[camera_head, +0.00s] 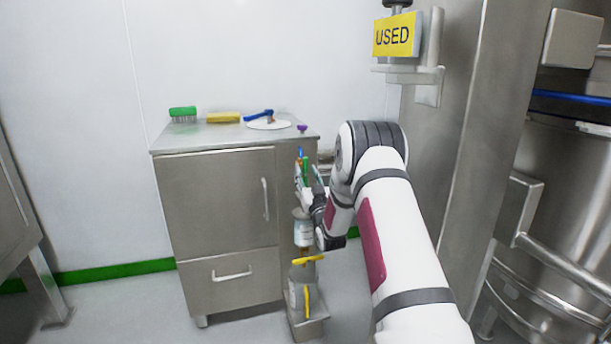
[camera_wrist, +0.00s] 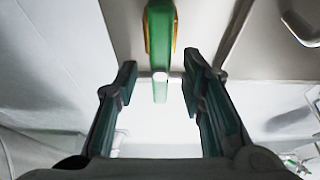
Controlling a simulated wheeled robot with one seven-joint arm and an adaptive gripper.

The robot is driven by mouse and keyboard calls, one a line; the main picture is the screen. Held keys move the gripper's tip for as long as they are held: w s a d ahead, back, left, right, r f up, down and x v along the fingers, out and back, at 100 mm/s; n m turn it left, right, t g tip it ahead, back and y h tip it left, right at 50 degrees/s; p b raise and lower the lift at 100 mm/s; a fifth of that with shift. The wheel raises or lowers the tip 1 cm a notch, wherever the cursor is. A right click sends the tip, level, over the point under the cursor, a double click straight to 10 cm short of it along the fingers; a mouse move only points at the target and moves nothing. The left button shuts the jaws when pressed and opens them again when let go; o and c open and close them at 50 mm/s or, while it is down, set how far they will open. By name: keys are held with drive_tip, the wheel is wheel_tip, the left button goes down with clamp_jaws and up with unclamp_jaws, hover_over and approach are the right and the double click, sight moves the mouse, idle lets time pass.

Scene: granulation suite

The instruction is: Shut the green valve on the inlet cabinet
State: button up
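The green valve handle (camera_head: 305,169) stands upright on the pipework at the right side of the steel cabinet (camera_head: 218,205). In the wrist view the green handle (camera_wrist: 160,38) points down the picture, in line with the gap between my fingers. My gripper (camera_wrist: 160,68) is open, with one finger on each side of the handle's near end and visible space on both sides. In the head view my gripper (camera_head: 312,190) is beside the valve, and my wrist partly hides the pipework. Contact with the handle is not visible.
Yellow handles (camera_head: 308,259) sit lower on the same pipework. A green brush (camera_head: 183,113), a yellow brush (camera_head: 223,117) and a white disc (camera_head: 268,124) with a blue tool lie on the cabinet top. A steel column with a USED sign (camera_head: 394,36) stands right.

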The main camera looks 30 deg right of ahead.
drive_tip(key=shift+w+d+r, duration=0.15)
drive_tip(key=shift+w+r, duration=0.15)
drive_tip(key=shift+w, duration=0.3)
clamp_jaws()
